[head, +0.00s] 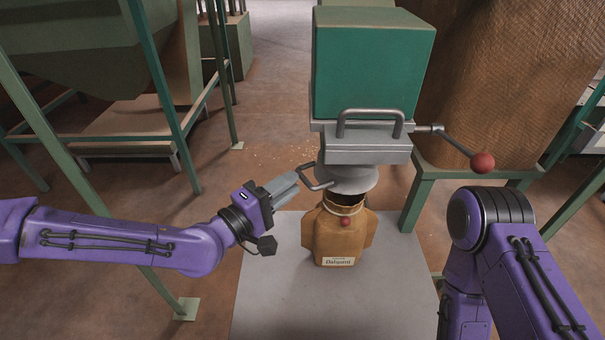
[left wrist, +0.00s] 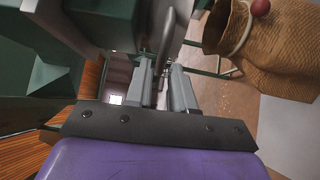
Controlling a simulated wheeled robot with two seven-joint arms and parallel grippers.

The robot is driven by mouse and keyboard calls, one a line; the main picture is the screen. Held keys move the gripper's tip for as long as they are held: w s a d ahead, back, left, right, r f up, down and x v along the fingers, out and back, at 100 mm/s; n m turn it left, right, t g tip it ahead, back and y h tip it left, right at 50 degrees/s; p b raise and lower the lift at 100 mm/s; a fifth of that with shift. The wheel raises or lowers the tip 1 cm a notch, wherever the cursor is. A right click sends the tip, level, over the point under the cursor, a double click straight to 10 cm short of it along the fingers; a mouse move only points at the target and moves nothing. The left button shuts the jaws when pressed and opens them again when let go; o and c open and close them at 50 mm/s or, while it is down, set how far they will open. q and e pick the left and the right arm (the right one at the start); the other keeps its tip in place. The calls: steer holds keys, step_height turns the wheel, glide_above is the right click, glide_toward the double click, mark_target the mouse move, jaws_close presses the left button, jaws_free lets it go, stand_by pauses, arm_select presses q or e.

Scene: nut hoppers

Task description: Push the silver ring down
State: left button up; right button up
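The silver ring (head: 347,179) is a flared metal collar around the spout under the green hopper. A bent bar handle (head: 313,180) sticks out from its left side. The handle also shows as a grey bar (left wrist: 163,55) in the left wrist view. My left gripper (head: 295,180) comes in from the left at that handle. In the left wrist view its fingers (left wrist: 163,92) are close together with the bar in the narrow gap between them, and they appear closed on it. A brown sack (head: 337,232) stands upright below the ring. My right gripper is out of view.
The green hopper (head: 368,65) has a grey base with a fixed loop handle (head: 369,122) and a red-knobbed lever (head: 483,162) on the right. The sack stands on a grey platform (head: 275,300). Green frame legs stand at left; a large woven sack (head: 510,80) is at right.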

mark_target(302, 174)
arm_select(q)
steer(key=x, duration=0.4)
steer(key=shift+w+d, duration=0.25)
jaws_close()
step_height(302, 174, down, 8)
steer(key=b, duration=0.6)
jaws_free()
steer(key=shift+s+f, duration=0.1)
steer(key=shift+f, duration=0.05)
steer(key=v, duration=1)
steer(key=shift+s+a, duration=0.2)
steer(key=shift+a, duration=0.05)
